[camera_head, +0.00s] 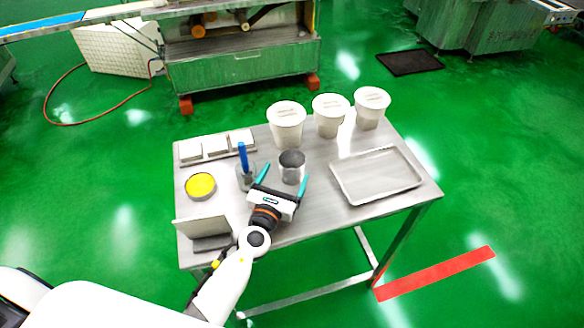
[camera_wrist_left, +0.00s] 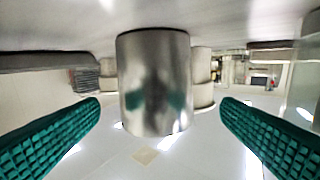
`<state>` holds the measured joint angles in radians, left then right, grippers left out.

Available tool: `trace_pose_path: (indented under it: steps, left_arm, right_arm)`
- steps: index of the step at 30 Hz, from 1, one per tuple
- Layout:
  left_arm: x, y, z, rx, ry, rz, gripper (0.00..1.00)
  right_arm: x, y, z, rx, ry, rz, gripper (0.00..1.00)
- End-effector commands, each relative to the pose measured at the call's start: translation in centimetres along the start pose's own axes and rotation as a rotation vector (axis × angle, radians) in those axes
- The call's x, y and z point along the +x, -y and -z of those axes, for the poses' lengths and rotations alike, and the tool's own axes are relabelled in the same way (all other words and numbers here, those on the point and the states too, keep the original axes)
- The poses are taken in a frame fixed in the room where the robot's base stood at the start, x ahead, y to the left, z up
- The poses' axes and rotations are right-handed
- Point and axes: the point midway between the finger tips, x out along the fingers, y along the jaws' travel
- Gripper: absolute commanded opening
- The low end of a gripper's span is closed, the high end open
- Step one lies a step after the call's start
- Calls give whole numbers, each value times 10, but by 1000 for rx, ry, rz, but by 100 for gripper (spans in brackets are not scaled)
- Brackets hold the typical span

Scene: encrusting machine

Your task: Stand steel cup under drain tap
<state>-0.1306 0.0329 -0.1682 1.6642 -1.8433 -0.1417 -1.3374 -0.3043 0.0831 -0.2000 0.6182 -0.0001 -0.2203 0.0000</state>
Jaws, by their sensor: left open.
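A shiny steel cup (camera_head: 292,168) stands upright on the steel table, near its middle. In the left wrist view the cup (camera_wrist_left: 154,85) fills the centre, between the two teal fingers and a little beyond their tips. My left gripper (camera_head: 284,174) is open just in front of the cup, with one finger to each side of it. The fingers show at both edges of the left wrist view (camera_wrist_left: 160,115), with gaps between them and the cup. I cannot make out a drain tap in either view. My right gripper is not in view.
On the table (camera_head: 318,205), a blue-handled tool (camera_head: 243,158) stands in a container left of the cup. A yellow-filled bowl (camera_head: 201,186), three white tubs (camera_head: 287,126), small white containers (camera_head: 216,148) and an empty tray (camera_head: 378,177) surround it. A machine (camera_head: 240,65) stands behind.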

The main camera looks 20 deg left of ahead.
Motion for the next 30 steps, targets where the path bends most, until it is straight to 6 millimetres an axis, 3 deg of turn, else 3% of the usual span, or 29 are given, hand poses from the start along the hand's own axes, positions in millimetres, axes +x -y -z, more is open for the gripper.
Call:
trace_pose_path:
  steps: [9,17,27,30]
  left_arm:
    - [43,-3,1,0,-2,0,87]
    - [46,-3,0,-1,-1,0,87]
    - [46,-3,1,0,-1,0,34]
    - [46,-3,0,0,-1,0,34]
  right_arm:
    - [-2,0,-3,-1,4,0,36]
    - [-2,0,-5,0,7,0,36]
    - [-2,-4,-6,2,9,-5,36]
    - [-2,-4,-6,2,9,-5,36]
